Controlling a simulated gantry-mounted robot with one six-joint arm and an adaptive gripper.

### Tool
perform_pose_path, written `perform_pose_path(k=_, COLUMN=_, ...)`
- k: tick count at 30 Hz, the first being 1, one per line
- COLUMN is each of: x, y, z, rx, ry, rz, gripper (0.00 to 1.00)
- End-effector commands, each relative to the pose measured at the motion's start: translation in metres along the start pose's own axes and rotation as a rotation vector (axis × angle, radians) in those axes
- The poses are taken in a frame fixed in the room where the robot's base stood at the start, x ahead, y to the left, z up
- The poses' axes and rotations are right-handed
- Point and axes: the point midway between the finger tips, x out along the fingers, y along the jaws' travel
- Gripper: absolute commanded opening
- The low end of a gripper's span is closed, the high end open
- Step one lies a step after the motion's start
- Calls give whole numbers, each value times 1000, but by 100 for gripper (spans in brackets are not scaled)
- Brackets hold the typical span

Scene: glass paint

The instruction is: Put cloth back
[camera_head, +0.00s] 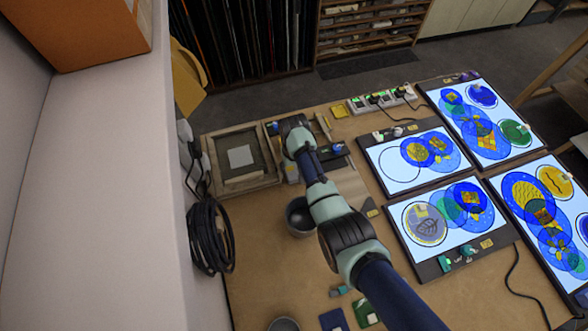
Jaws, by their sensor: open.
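My arm reaches in from the lower right across the wooden table. My gripper (293,124) is at its far end, over the wooden trays near the table's back left; the wrist hides most of its fingers, and no held object shows. A pale grey square (240,156) lies flat in the left wooden tray (212,160), left of my gripper; I cannot tell whether it is the cloth. Small blue (333,320) and green (365,312) pieces with white patches lie at the front edge of the view; these may also be cloths.
A dark grey pot (299,215) stands just left of my forearm. Lit panels with blue and yellow round designs (416,152) fill the table's right side. A power strip (380,100) is at the back, and a coiled black cable (211,237) hangs at the left wall.

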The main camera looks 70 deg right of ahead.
Motion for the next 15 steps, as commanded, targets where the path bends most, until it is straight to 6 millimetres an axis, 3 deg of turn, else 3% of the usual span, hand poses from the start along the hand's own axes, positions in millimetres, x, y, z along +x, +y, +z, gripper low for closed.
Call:
perform_pose_path(k=9, x=-79, y=0, z=-1, rx=0, ry=4, rz=0, gripper=87)
perform_pose_path(k=15, x=-110, y=0, z=-1, rx=0, ry=2, rz=0, gripper=87)
